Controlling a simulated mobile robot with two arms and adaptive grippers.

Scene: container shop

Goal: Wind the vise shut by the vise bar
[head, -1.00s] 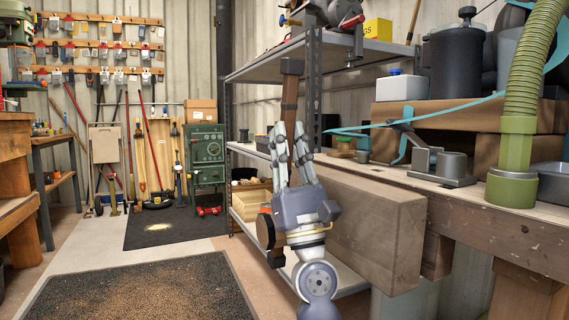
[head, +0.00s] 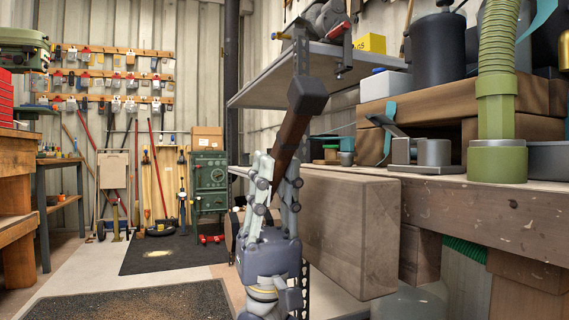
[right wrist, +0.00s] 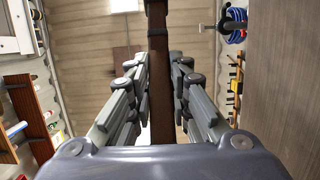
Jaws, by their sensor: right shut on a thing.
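The vise bar (head: 291,132) is a brown rod with a dark square end cap, in the middle of the head view. It leans with its top to the right. My right gripper (head: 276,168) points up and is shut around the bar below its cap. In the right wrist view the bar (right wrist: 160,100) runs between the two fingers of the gripper (right wrist: 161,68). The vise's thick wooden jaw (head: 350,235) stands just right of the gripper, in front of the workbench. The bar's lower part and the jaw's gap are hidden. My left gripper is out of view.
The workbench (head: 480,210) at the right carries a grey metal tool, a green hose and dark canisters. A metal shelf (head: 300,72) stands behind the bar. A green cabinet (head: 209,180) is farther back. The floor at left, with dark mats (head: 150,302), is clear.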

